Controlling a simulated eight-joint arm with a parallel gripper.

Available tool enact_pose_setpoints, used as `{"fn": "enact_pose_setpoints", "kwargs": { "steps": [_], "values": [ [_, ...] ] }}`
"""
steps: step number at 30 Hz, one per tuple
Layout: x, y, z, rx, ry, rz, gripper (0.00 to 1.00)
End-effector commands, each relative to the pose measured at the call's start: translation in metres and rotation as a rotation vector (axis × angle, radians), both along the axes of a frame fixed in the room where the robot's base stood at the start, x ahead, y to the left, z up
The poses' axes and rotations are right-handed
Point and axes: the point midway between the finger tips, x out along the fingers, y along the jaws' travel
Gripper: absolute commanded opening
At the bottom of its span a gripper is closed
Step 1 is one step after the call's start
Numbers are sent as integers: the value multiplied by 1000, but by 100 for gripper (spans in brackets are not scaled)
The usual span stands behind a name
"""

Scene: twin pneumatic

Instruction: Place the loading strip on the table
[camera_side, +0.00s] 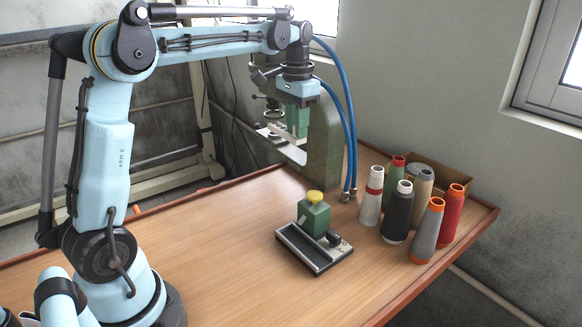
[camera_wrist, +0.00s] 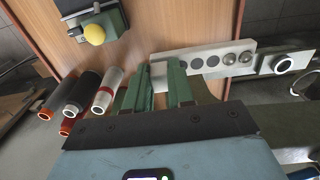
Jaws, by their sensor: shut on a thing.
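My gripper (camera_side: 298,130) is beside the green press, well above the table. In the wrist view its green fingers (camera_wrist: 163,80) are shut on one end of the loading strip (camera_wrist: 222,62). The strip is a pale bar with a row of round spots, some dark and some shiny silver. Its free end points right, close to a pale plate with a dark-ringed disc (camera_wrist: 283,64); I cannot tell whether they touch. In the side view the strip is mostly hidden among the gripper and press parts. The wooden table (camera_side: 215,235) has a wide bare top.
The green press frame (camera_side: 326,125) stands at the table's back, with blue hoses (camera_side: 352,130) hanging beside it. A green device with a yellow knob and black tray (camera_side: 312,240) sits mid-table. Several thread cones (camera_side: 398,212) and a cardboard box (camera_side: 450,178) stand right. The front left is clear.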

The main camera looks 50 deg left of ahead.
Motion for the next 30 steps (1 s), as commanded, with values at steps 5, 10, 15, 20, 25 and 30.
{"fn": "enact_pose_setpoints", "kwargs": {
  "steps": [5, 10, 15, 20, 25, 30],
  "values": [
    [0, 36, -5, 0, -1, 0, 0],
    [0, 32, -29, 0, -1, -4, 0],
    [0, 32, -54, 0, -1, -3, 0],
    [1, 32, -73, 0, -1, -3, 0],
    [1, 32, -97, 0, -1, -3, 0],
    [1, 32, -124, 0, -1, -3, 0]
  ]
}}
